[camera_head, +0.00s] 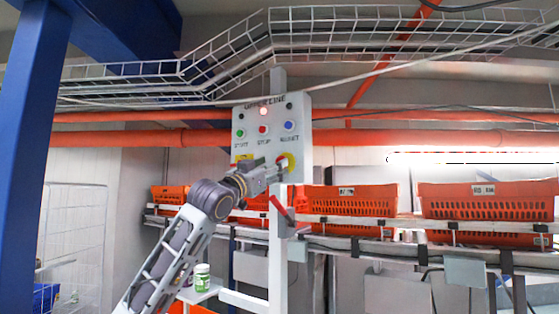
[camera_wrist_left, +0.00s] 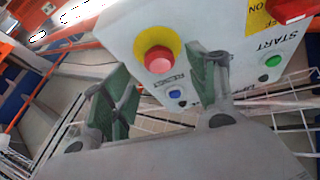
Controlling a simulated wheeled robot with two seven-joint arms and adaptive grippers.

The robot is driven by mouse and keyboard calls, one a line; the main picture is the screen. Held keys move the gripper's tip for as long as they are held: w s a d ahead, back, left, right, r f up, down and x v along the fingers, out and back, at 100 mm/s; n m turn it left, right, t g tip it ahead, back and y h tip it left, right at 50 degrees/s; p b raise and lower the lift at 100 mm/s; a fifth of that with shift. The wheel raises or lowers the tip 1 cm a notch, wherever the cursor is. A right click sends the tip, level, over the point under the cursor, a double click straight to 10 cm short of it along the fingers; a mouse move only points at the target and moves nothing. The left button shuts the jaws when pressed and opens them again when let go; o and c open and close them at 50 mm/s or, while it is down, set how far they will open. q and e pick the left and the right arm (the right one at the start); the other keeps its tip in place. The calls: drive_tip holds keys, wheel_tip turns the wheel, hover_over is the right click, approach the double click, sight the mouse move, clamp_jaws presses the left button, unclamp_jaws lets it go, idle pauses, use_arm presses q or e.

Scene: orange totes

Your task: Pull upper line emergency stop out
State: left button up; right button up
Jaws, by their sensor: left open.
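The white control panel (camera_head: 271,120), labelled upper line, hangs on a post. Its emergency stop (camera_head: 287,161), a red button on a yellow collar, is at the panel's lower right, partly hidden by my gripper. In the left wrist view the red emergency stop (camera_wrist_left: 158,61) appears between my fingers, nearer their tips. My left gripper (camera_wrist_left: 160,70) is open, with one green-padded finger to each side of the button in the picture. I cannot tell whether either finger touches it. The left gripper (camera_head: 276,167) is also in front of the panel's lower part in the head view. My right gripper is not in view.
The panel also has green start (camera_head: 240,133), red stop (camera_head: 262,130) and blue reset (camera_head: 288,126) buttons, and a yellow plate with a red switch (camera_wrist_left: 290,10). Orange totes (camera_head: 353,203) stand on the conveyor behind. A blue column (camera_head: 32,120) stands at the left.

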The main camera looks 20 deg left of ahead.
use_arm(q)
drive_tip(key=shift+p+x, duration=0.85)
drive_tip(key=shift+x, duration=1.6)
drive_tip(key=shift+c, duration=1.2)
clamp_jaws()
